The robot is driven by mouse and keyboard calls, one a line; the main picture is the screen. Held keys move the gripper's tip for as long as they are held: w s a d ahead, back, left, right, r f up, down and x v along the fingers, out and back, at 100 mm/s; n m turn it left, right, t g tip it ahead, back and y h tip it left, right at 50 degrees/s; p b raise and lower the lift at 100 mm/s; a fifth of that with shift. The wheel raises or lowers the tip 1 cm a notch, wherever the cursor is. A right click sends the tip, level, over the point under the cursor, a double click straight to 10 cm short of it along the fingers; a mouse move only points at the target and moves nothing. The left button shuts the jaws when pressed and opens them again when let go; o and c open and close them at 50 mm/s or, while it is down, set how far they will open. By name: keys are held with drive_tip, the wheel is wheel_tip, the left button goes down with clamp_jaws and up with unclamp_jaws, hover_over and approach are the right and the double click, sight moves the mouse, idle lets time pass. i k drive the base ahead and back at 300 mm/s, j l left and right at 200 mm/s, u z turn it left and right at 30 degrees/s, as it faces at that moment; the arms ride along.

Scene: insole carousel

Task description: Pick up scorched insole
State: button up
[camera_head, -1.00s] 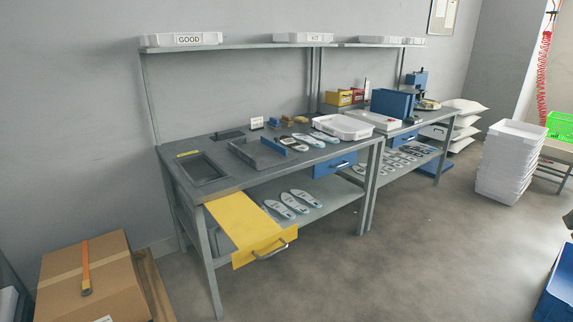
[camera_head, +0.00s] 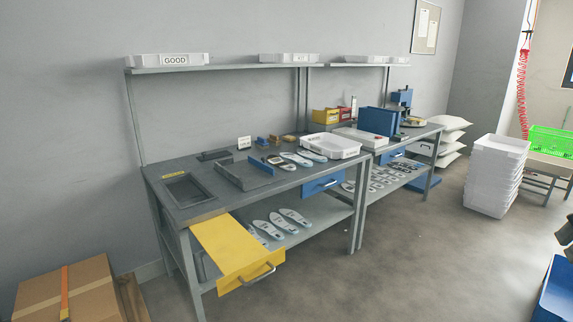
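Several insoles lie on the grey workbench (camera_head: 222,205), near the white bin. One insole (camera_head: 276,161) looks darker, with a brownish patch, but it is too small to tell whether it is scorched. Paler insoles (camera_head: 297,159) lie to its right, up against the bin. More pale insoles (camera_head: 268,229) lie in a row on the lower shelf. My gripper is not in view.
A yellow drawer (camera_head: 232,250) sticks out from the bench's front left. A white bin (camera_head: 330,147) and grey tray (camera_head: 243,177) stand on top. A cardboard box (camera_head: 90,292) sits at front left; white stacked bins (camera_head: 496,177) stand right. Floor in front is clear.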

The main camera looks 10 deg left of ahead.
sight(276, 160)
drive_tip(key=i+l+z, duration=0.25)
drive_tip(key=i, duration=0.2)
drive_tip(key=i+l+z, duration=0.1)
drive_tip(key=i+z, duration=0.15)
drive_tip(key=i, duration=0.2)
drive_tip(key=i+u, duration=0.3)
drive_tip(key=i+l+u, duration=0.2)
drive_tip(key=i+u, duration=0.15)
drive_tip(key=i, duration=0.2)
drive_tip(key=i+j+u, duration=0.15)
drive_tip(key=i+u, duration=0.9)
drive_tip(key=i+j+u, duration=0.1)
drive_tip(key=i+j, duration=0.15)
drive_tip(key=i, duration=0.25)
